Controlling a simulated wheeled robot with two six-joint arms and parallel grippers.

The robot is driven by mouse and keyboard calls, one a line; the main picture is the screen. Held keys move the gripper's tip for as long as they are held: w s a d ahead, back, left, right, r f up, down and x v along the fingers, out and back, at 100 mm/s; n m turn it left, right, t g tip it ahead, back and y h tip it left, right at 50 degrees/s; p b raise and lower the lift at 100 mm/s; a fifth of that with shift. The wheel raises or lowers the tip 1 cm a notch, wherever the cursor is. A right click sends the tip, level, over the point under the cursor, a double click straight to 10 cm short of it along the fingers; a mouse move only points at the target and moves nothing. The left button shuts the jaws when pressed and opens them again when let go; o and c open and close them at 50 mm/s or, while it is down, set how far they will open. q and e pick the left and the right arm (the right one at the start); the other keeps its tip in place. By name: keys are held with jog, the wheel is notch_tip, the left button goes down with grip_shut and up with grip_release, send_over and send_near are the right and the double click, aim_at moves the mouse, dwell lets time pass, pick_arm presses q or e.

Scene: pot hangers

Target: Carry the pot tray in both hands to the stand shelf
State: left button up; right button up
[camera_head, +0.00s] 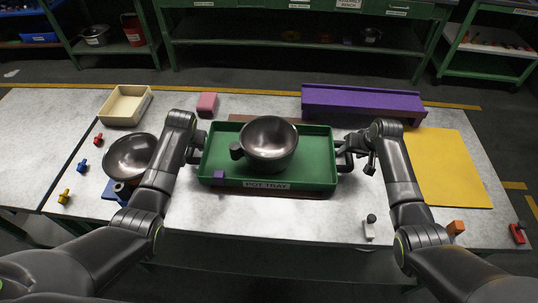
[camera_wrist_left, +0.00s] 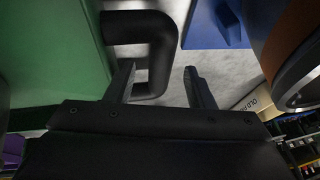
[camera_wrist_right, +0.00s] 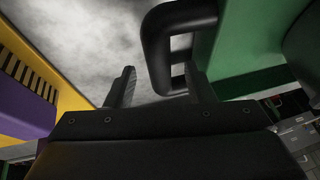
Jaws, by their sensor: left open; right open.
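The green pot tray (camera_head: 318,172) lies on the table on a brown board and bears a dark round pot (camera_head: 268,140) and a small purple block (camera_head: 218,175). My left gripper (camera_head: 195,153) is open at the tray's left handle. In the left wrist view, the black handle (camera_wrist_left: 152,40) shows between and beyond its fingertips (camera_wrist_left: 160,78). My right gripper (camera_head: 350,155) is open at the right handle. In the right wrist view, that black handle (camera_wrist_right: 158,45) also lies between and beyond the fingertips (camera_wrist_right: 162,80). Neither gripper clasps its handle.
A purple stand (camera_head: 360,101) is behind the tray at right, beside a yellow mat (camera_head: 448,170). Another dark bowl (camera_head: 128,155), a cream bin (camera_head: 126,105) and small coloured pegs are at left. A pink block (camera_head: 206,104) is behind the tray. Green shelving (camera_head: 290,50) stands beyond.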

pick_arm(q)
jog(key=shift+w+a+f, duration=0.15)
jog(key=shift+w+f, duration=0.05)
jog(key=shift+f, duration=0.45)
pick_arm(e)
jog(key=shift+w+a+f, duration=0.1)
jog(key=shift+w+f, duration=0.1)
jog(key=shift+f, duration=0.45)
pick_arm(q)
jog(key=shift+c, duration=0.3)
pick_arm(e)
jog(key=shift+c, duration=0.3)
pick_arm(q)
grip_shut()
pick_arm(e)
grip_shut()
pick_arm(q)
jog(key=shift+w+r, duration=0.15)
jog(key=shift+r, duration=0.05)
pick_arm(e)
jog(key=shift+w+r, duration=0.1)
jog(key=shift+r, duration=0.05)
